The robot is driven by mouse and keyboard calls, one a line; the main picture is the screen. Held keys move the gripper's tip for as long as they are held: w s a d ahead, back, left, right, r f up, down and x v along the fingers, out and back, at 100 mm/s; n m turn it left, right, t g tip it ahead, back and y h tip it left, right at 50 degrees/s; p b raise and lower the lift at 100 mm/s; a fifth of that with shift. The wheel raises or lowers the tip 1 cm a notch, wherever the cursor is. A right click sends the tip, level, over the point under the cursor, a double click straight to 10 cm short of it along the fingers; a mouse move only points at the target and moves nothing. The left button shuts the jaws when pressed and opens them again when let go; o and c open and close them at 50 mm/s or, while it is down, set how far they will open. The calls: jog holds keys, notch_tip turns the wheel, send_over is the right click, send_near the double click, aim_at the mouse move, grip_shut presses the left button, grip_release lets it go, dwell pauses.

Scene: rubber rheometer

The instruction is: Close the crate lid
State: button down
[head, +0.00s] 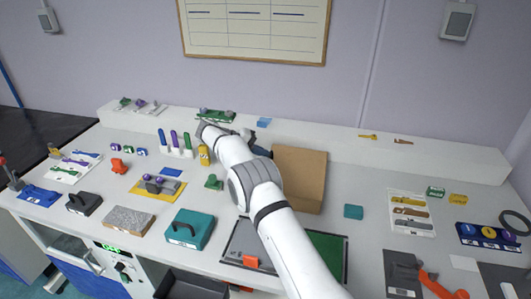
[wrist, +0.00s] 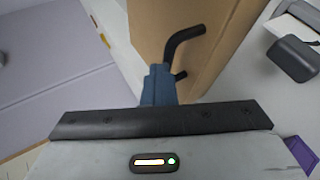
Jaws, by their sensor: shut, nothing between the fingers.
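A plain brown panel (head: 303,170) stands at the back middle of the bench, just right of my arm's end. It looks like the raised crate lid; my arm covers its lower left, and I cannot make out the crate's opening. In the wrist view the brown panel (wrist: 215,25) fills the upper middle. My gripper (head: 262,151) is at the panel's upper left edge. In the wrist view my gripper (wrist: 180,58), blue with dark bent tips, is shut and empty, close in front of the brown surface. I cannot tell whether it touches.
A teal block (head: 353,211) lies right of the panel. A dark-framed tray (head: 325,250) with a green area lies in front, partly under my arm. A yellow block (head: 204,155) and a green piece (head: 213,182) stand left of my arm. The bench between panel and teal block is clear.

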jog(key=shift+s+a+f, duration=0.1)
jog(key=shift+f, duration=0.5)
